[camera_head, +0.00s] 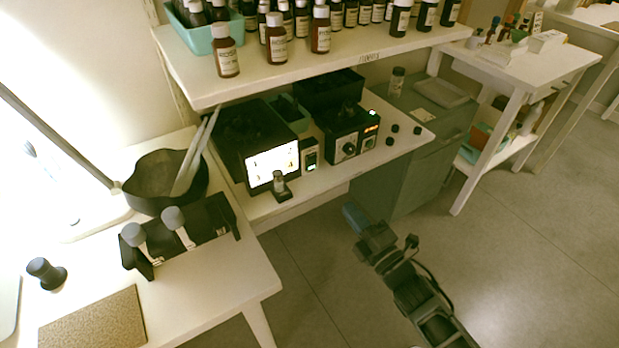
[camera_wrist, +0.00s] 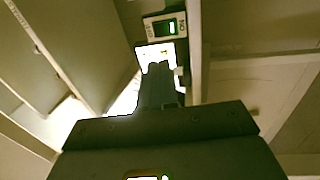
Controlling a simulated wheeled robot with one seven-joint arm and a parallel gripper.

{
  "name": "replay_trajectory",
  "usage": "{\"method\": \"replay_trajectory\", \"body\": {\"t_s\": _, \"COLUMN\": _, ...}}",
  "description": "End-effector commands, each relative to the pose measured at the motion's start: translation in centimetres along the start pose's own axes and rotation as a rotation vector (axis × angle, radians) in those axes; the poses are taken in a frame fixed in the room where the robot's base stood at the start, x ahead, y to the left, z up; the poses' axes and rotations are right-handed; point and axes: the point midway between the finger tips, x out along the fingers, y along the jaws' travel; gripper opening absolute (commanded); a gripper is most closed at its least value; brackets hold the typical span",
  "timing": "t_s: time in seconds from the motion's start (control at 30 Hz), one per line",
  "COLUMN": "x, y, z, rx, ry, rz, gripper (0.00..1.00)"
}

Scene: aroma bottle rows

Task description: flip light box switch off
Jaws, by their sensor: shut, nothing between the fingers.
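The light box (camera_head: 240,138) is a dark box with a glowing white front panel, on the shelf under the bottle rack. Beside its panel is a small switch unit (camera_head: 310,154) with a green light.
A black device with knobs (camera_head: 345,146) stands right of the switch. A small vial on a stand (camera_head: 280,186) is in front of the glowing panel. Amber bottles (camera_head: 276,38) line the shelf above. A black bowl (camera_head: 153,182) is at left. Floor (camera_head: 480,270) is clear.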

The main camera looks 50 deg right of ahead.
Motion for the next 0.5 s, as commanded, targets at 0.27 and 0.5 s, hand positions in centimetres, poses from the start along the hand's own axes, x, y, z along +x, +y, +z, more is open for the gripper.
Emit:
{"method": "replay_trajectory", "body": {"t_s": 0.27, "x": 0.35, "y": -0.15, "z": 0.23, "rx": -0.017, "ry": -0.002, "rz": 0.003, "gripper": 0.0}}
{"method": "replay_trajectory", "body": {"t_s": 0.5, "x": 0.86, "y": -0.08, "z": 0.21, "rx": -0.016, "ry": -0.002, "rz": 0.004, "gripper": 0.0}}
